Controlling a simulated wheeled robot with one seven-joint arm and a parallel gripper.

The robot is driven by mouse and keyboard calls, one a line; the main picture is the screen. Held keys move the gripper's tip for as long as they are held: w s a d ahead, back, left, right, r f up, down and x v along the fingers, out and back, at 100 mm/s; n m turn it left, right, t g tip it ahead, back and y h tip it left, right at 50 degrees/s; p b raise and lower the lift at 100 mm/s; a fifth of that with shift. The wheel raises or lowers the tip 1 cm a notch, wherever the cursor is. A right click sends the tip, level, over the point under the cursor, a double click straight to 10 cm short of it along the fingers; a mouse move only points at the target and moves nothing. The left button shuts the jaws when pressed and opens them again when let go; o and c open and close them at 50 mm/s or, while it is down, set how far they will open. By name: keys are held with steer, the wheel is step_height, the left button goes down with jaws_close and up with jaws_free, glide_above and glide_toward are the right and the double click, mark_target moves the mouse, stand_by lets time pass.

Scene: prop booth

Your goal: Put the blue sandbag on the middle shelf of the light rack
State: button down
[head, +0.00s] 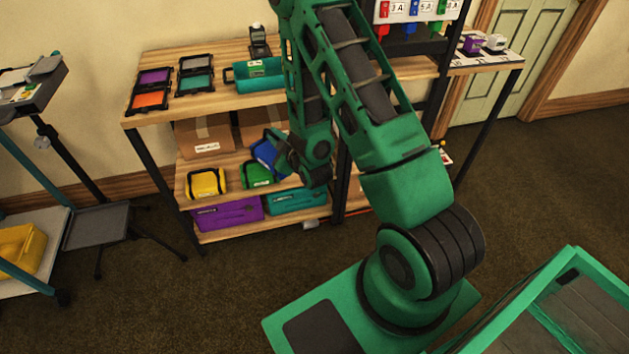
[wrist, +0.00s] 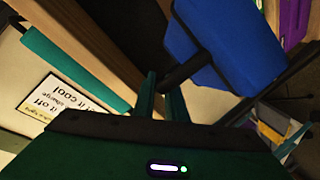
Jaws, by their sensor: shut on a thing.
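The blue sandbag (head: 263,152) hangs tilted from my gripper (head: 279,146), just above and behind the green sandbag in the head view. In the wrist view my gripper (wrist: 161,96) is shut on the black handle of the blue sandbag (wrist: 238,45). The middle shelf (head: 233,178) of the wooden rack with dark posts holds a yellow sandbag (head: 206,183) at left and a green sandbag (head: 257,173) beside it. My arm hides the shelf's right part. I cannot tell whether the blue sandbag touches the shelf or the green one.
Cardboard boxes (head: 203,137) stand at the back of the middle shelf. A purple bin (head: 228,214) and a teal bin (head: 296,201) sit below. The top shelf holds framed colour panels (head: 150,91) and a teal case (head: 259,77). A stand with a small tray (head: 97,226) is at left.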

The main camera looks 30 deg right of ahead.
steer(key=w+d+f+m+h, duration=0.1)
steer(key=w+d+f+h, duration=0.1)
steer(key=d+f, duration=0.7)
steer(key=w+d+f+m+h, duration=0.2)
steer(key=w+d+f, duration=0.2)
steer(key=d+f, duration=0.5)
steer(key=shift+d+f+g, duration=0.3)
steer(key=shift+f+g, duration=0.1)
steer(key=shift+f, duration=3.3)
steer(key=c, duration=1.8)
jaws_free()
steer(key=shift+f, duration=0.15)
